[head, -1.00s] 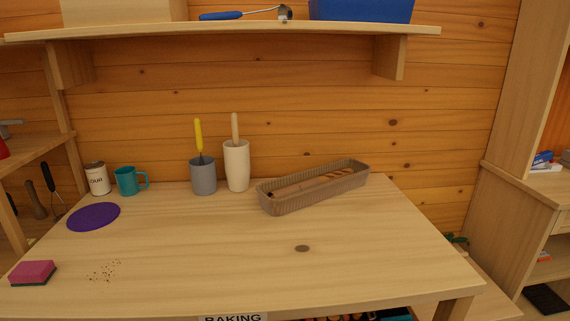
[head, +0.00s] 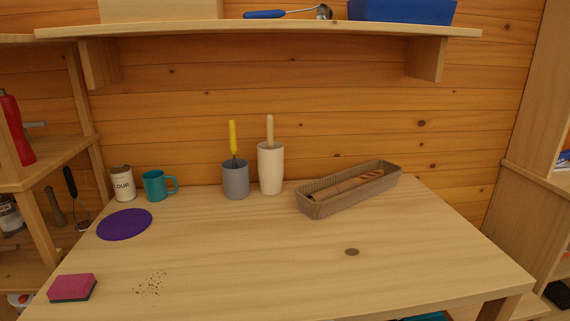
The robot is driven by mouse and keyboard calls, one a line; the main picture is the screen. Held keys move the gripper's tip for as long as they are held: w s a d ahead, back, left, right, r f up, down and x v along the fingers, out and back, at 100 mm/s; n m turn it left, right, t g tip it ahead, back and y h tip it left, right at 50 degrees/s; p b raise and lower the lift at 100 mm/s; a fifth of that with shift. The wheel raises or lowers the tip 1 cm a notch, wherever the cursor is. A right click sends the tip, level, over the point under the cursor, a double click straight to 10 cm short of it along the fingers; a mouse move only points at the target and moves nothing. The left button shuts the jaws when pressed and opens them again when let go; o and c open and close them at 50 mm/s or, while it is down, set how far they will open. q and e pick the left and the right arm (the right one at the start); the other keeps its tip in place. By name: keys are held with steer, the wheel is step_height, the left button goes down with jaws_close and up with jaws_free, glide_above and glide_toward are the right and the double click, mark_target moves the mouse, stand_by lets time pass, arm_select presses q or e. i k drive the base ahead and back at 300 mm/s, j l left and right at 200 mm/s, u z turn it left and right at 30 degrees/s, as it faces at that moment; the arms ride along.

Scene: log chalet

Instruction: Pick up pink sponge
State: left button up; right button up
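The pink sponge (head: 72,287) lies flat near the front left corner of the wooden table (head: 270,270). It has a pink top and a dark green underside. Nothing touches it. Neither of my grippers shows in the head view.
Crumbs (head: 150,284) lie right of the sponge. A purple disc (head: 125,224), flour canister (head: 121,184), teal mug (head: 155,186), grey cup (head: 235,180), cream vase (head: 270,168) and long basket (head: 350,190) stand farther back. A shelf (head: 260,29) overhangs the back. The table's middle is clear.

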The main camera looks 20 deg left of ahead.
mark_target(72, 287)
steer(key=k+j, duration=0.1)
steer(key=j, duration=1.45)
steer(key=k+j, duration=0.15)
steer(key=j, duration=1.4)
steer(key=k+j, duration=0.15)
steer(key=j, duration=0.65)
